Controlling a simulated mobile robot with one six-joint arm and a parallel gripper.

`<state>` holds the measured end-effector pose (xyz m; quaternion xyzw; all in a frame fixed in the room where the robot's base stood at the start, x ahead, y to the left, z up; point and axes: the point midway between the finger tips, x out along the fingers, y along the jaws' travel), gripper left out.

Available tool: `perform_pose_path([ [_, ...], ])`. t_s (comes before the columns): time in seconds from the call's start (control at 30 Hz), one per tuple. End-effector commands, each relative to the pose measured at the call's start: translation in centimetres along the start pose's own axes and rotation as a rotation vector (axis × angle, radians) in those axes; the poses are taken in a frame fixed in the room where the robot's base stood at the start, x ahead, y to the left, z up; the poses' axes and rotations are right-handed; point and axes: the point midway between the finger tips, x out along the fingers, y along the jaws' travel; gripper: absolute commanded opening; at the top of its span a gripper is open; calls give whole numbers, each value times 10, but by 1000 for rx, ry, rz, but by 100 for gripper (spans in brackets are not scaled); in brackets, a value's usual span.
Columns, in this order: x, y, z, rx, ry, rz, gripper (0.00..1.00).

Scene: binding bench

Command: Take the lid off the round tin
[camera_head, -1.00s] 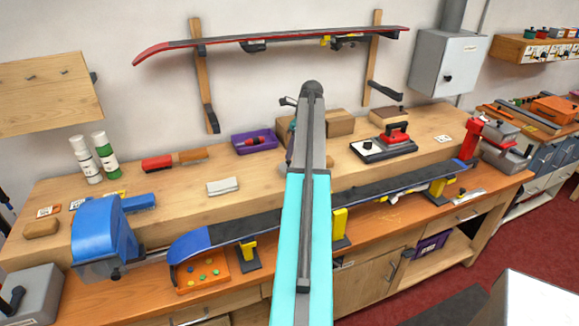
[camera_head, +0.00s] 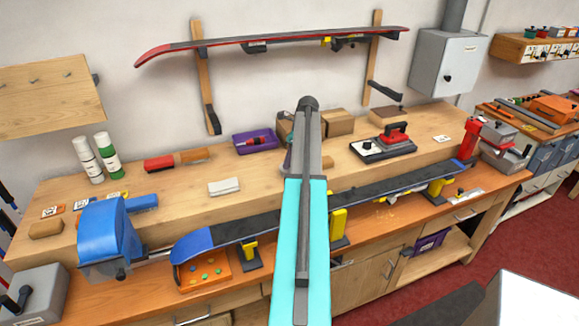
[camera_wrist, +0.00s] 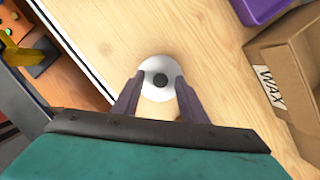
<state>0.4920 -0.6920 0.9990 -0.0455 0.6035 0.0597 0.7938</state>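The round tin shows in the wrist view as a white disc, its lid (camera_wrist: 153,93), with a dark round knob (camera_wrist: 160,79) at its centre. It is on the pale wooden bench top, and its sides cannot be made out from above. My gripper (camera_wrist: 161,77) is open, with one finger at the left edge and one at the right edge of the disc in the picture. I cannot tell whether the fingers touch it or stay above it. In the head view my arm hides the tin and the fingers.
A cardboard box marked WAX (camera_wrist: 285,65) stands right of the tin in the wrist view, with a purple bin (camera_wrist: 254,8) beyond.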

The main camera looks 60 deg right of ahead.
Motion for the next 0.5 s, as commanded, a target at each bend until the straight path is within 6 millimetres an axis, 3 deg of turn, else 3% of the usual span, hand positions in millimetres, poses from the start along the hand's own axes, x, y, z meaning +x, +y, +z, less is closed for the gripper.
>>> perform_pose_path([
  [0.3, 0, 0, 0, 1, 0, 0, 39],
  [0.5, 0, 0, -1, 1, 0, 0, 7],
])
